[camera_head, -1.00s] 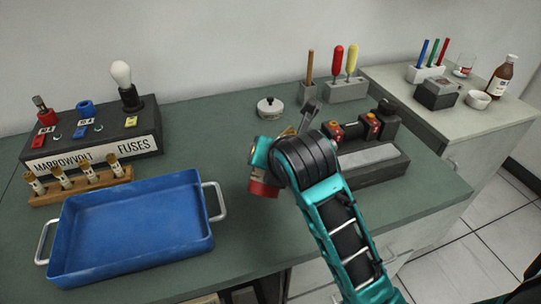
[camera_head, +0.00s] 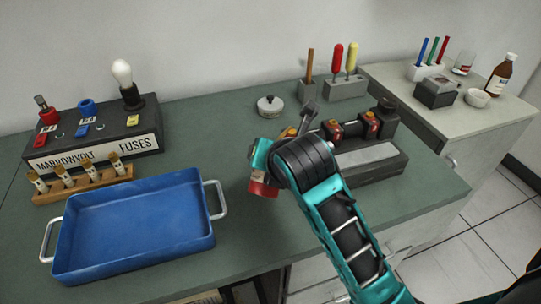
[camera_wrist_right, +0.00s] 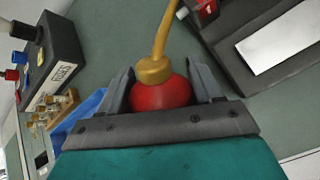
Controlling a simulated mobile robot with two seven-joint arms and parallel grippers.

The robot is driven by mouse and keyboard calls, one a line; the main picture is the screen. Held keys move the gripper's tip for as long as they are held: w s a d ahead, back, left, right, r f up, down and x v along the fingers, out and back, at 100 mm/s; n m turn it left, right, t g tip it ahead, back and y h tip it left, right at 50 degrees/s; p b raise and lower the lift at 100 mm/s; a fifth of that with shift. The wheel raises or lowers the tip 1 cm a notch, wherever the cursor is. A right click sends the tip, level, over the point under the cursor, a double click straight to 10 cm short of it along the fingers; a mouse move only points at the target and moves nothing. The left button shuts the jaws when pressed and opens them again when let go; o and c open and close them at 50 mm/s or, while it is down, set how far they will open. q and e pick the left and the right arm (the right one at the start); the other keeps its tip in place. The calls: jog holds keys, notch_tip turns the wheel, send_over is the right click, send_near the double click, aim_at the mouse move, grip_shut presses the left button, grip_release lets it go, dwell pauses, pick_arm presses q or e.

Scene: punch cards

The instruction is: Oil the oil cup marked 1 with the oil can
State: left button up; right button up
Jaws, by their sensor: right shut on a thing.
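The oil can, with a red round body (camera_wrist_right: 160,95), a brass collar and a thin brass spout, is between the fingers of my right gripper (camera_wrist_right: 163,88) in the right wrist view. The gripper is shut on it. In the head view my wrist hides most of the can; a little brass (camera_head: 288,132) shows. A dark machine (camera_head: 375,165) stands just right of the gripper, with red and brass oil cups (camera_head: 371,122) on top. The spout's tip is cut off by the wrist view's top edge, near a red cup with a white mark (camera_wrist_right: 206,6). I cannot read the cup numbers. My left gripper is out of view.
A blue tray (camera_head: 135,225) lies left of my right arm. A fuse box (camera_head: 95,140) and a rack of fuses (camera_head: 85,183) stand behind it. A round lidded tin (camera_head: 270,106) and a tool block (camera_head: 346,90) are at the back.

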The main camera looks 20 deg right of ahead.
jog(key=shift+r, duration=0.1)
dwell(0.3)
jog(key=shift+r, duration=1.95)
jog(key=r+t+h, duration=0.1)
jog(key=n+t+h, duration=0.1)
jog(key=t, duration=0.1)
jog(key=shift+r+n+b, duration=0.3)
jog(key=shift+r, duration=0.05)
jog(key=shift+r+n+t+h+b, duration=0.45)
jog(key=shift+t+h, duration=0.15)
jog(key=shift+t, duration=0.6)
jog(key=shift+r+n+t+h+b, duration=0.35)
jog(key=shift+r+t+h+b, duration=0.1)
jog(key=shift+t, duration=0.45)
jog(key=shift+r, duration=0.25)
